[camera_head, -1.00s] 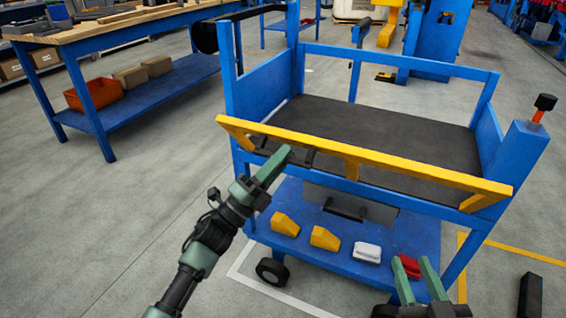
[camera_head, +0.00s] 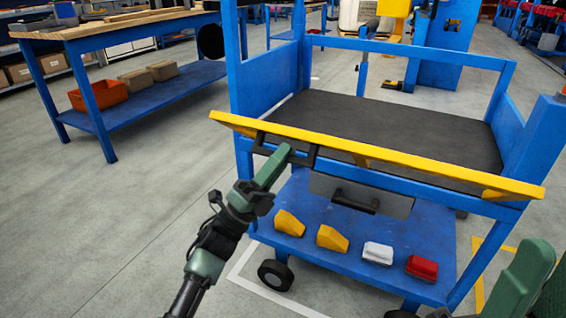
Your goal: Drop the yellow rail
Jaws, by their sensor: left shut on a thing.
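The yellow rail (camera_head: 330,145) runs along the near side of the blue cart (camera_head: 365,190), above the edge of its dark top deck. A dark handle (camera_head: 312,156) hangs at the rail's left part. My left gripper (camera_head: 286,154) is shut on this handle, reaching up from below left. The tip partly hides the handle. My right gripper (camera_head: 530,287) is at the lower right corner, large and cut off by the picture edge, apart from the rail. Its jaw gap is not clear.
The cart's lower shelf holds two yellow blocks (camera_head: 289,223), a white block (camera_head: 378,253) and a red block (camera_head: 422,268). A grey panel with a dark handle (camera_head: 354,200) is behind them. A workbench (camera_head: 125,27) stands at the far left. The floor at left is clear.

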